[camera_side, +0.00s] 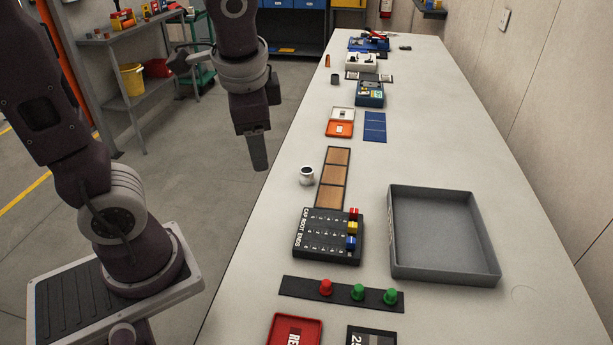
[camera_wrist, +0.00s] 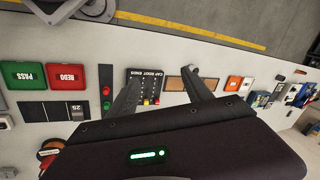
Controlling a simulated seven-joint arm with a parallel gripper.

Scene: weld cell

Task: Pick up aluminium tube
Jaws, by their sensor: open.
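A short pale cylinder with a dark opening on top (camera_side: 306,176) stands upright on the bench, left of the brown panel strip; I cannot be sure it is the aluminium tube. No long metal tube is plain in either view. My gripper (camera_side: 258,155) hangs pointing down, left of and apart from the cylinder in the side view. In the wrist view my gripper (camera_wrist: 162,72) has its two fingers spread, with nothing between them touching. A small pale thing shows by the right fingertip there, too small to make out.
On the bench (camera_side: 455,130) lie a black lettered board (camera_side: 318,246) with coloured caps along its right edge, an empty grey tray (camera_side: 445,240), a strip of red and green buttons (camera_side: 341,292) and a red tray (camera_side: 294,331). Small boxes crowd the far end. Bare bench shows right of the blue panel.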

